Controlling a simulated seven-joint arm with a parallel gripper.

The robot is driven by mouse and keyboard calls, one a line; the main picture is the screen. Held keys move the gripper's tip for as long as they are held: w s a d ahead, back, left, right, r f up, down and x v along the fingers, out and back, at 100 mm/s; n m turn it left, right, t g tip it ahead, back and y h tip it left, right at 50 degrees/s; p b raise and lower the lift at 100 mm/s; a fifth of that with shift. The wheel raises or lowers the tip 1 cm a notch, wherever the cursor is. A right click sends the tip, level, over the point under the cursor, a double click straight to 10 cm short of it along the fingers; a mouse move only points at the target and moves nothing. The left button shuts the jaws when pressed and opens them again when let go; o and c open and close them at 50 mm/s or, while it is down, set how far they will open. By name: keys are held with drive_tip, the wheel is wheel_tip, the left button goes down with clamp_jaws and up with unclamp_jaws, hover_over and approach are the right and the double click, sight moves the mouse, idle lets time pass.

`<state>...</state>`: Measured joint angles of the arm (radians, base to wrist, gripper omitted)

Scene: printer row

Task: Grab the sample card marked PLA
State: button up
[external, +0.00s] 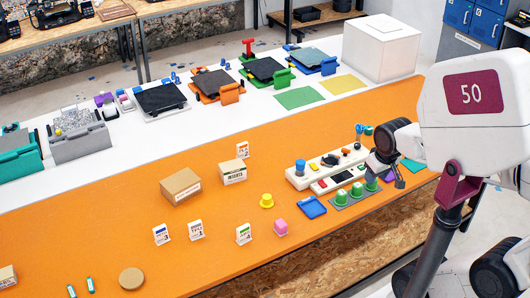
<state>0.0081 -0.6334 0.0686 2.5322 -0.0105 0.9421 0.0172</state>
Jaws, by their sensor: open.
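Several small white sample cards stand upright on the orange table. One with a blue mark (161,235) and one with dark print (196,230) are at the front left. One with a green mark (243,235) is at the front middle, and one with an orange-red mark (242,150) stands farther back. Their print is too small for me to tell which is PLA. My gripper (387,179) is open, far to the right of the cards, over the right end of the table; nothing shows between its fingers, though its tips are small and partly hidden.
Printers line the back.

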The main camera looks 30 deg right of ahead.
drive_tip(key=shift+o, duration=0.4)
drive_tip(key=w+a+f+m+g+y, duration=0.1)
drive_tip(key=w+a+m+y, duration=0.15)
drive_tip(key=w, duration=0.95)
drive_tip(key=w+a+m+g+y, duration=0.15)
drive_tip(key=w+m, duration=0.25)
drive_tip(key=w, duration=0.7)
drive_tip(key=w+a+f+m+g+y, duration=0.1)
drive_tip(key=w+a+m+y, duration=0.15)
drive_tip(key=w, duration=0.95)
drive_tip(key=w+f+m+y, duration=0.2)
drive_tip(key=w+f, duration=0.2)
drive_tip(key=w, duration=0.4)
drive_tip(key=w+f+m+y, duration=0.2)
drive_tip(key=w+f, duration=0.3)
drive_tip(key=w, duration=0.3)
drive_tip(key=m+y, duration=0.3)
drive_tip(key=m, duration=0.2)
approach(243, 150)
drive_tip(key=shift+w+a+r+t, duration=0.15)
drive_tip(key=shift+a+r+t, duration=0.3)
drive_tip(key=shift+a, duration=0.4)
drive_tip(key=shift+x, duration=1.25)
